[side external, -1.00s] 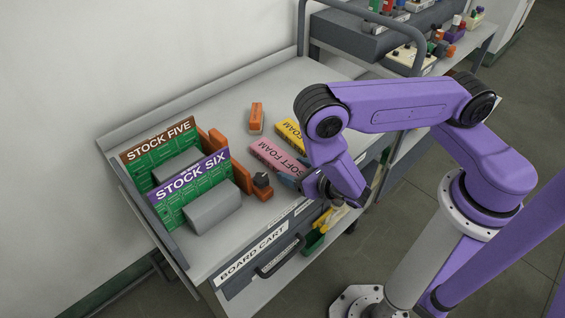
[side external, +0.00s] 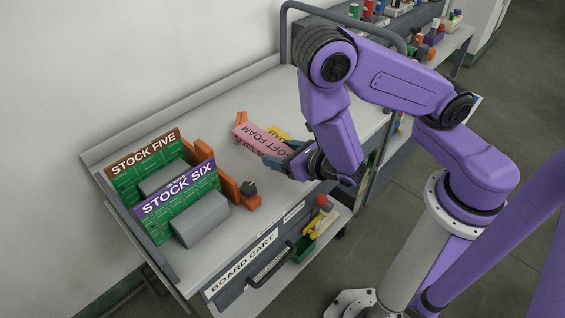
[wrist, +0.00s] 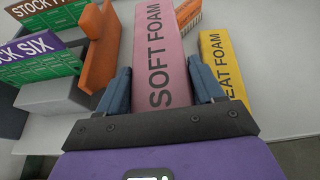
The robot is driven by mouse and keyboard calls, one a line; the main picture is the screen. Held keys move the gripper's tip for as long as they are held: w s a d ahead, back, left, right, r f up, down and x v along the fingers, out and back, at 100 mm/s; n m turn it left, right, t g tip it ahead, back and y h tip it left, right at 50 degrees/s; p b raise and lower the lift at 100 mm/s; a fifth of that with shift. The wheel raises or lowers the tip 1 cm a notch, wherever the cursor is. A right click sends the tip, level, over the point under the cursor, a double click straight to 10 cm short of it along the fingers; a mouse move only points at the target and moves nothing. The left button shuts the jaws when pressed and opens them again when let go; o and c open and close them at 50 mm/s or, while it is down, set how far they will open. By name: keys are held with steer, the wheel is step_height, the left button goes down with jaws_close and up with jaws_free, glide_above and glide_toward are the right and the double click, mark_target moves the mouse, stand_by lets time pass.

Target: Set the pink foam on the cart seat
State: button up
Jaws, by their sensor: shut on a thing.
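The pink foam (side external: 258,137) is a long block marked SOFT FOAM. My gripper (side external: 285,160) is shut on its near end and holds it a little above the cart top. In the wrist view the pink foam (wrist: 160,55) stretches away between the two blue-grey fingers of my gripper (wrist: 161,88). The board cart (side external: 205,112) has a grey top. On its left stand two green boards, STOCK FIVE (side external: 130,185) and STOCK SIX (side external: 165,222), with grey blocks and orange brackets (side external: 228,185) beside them. I cannot tell which part is the seat.
A yellow foam block (wrist: 222,65) lies just right of the pink one, partly hidden in the side view. A small orange block (side external: 241,117) lies behind. A black knob (side external: 248,187) is by the bracket. The cart top behind the blocks is clear.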

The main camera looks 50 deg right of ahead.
steer(key=shift+r, duration=0.35)
steer(key=shift+w+d+r, duration=0.1)
steer(key=shift+d+r, duration=0.05)
steer(key=shift+d, duration=0.15)
steer(key=d+r+m+g+h, duration=0.2)
steer(key=d+m+h, duration=0.3)
steer(key=d, duration=0.5)
steer(key=d+r+m+g+h, duration=0.15)
steer(key=d+m+h, duration=0.3)
steer(key=d, duration=0.55)
steer(key=shift+g, duration=0.25)
steer(key=w+d+f, duration=0.1)
steer(key=w+f, duration=0.2)
steer(key=w, duration=0.1)
steer(key=w+d+f, duration=0.1)
steer(key=w+f, duration=0.2)
steer(key=w, duration=0.1)
steer(key=w+d+f, duration=0.2)
steer(key=w+f, duration=0.1)
steer(key=w, duration=0.1)
steer(key=shift+w+f, duration=0.6)
steer(key=shift+f, duration=1.5)
steer(key=shift+f, duration=0.1)
